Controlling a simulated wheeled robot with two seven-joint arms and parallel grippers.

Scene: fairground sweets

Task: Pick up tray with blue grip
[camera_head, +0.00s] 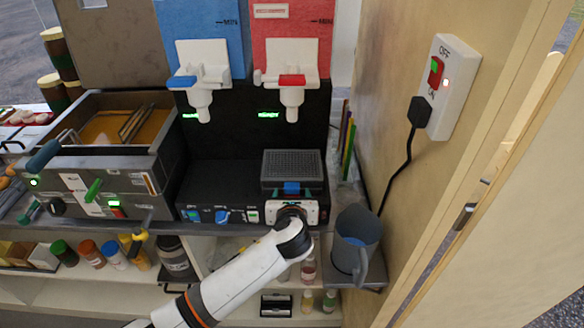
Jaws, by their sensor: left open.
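The drip tray (291,163) is a dark tray with a grid top. It sits in the black drinks machine, below the dispenser with the red tank. Its blue grip (291,188) sticks out at the front, facing me. My left gripper (291,199) is open, right in front of the blue grip and very close to it. The fingers are small and partly hidden by the gripper body, so I cannot tell whether they are around the grip or touching it. My right gripper is not in view.
A grey jug (356,244) stands to the right of my left gripper on a small shelf. A wooden wall with a switch box (449,86) and black cable bounds the right side. A fryer (100,150) stands left. Bottles (308,268) fill the shelf below.

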